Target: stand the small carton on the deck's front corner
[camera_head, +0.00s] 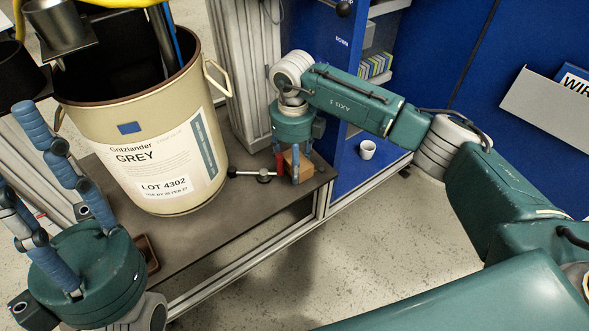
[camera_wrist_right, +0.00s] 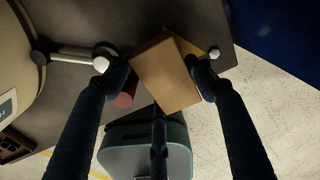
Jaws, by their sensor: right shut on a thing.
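The small carton (camera_head: 288,160) is a brown box at the right end of the grey-brown deck (camera_head: 205,243), near its front corner. My right gripper (camera_head: 293,172) points down and is shut on the carton, which also shows between the fingers in the right wrist view (camera_wrist_right: 166,72). The carton looks turned relative to the deck edge. I cannot tell whether its base touches the deck. Fingers hide part of it. My left gripper (camera_head: 45,165) is at the lower left, empty, with its blue fingers spread and pointing up.
A large cream drum (camera_head: 150,185) labelled GREY stands on the deck left of the carton. The floor in front is clear.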

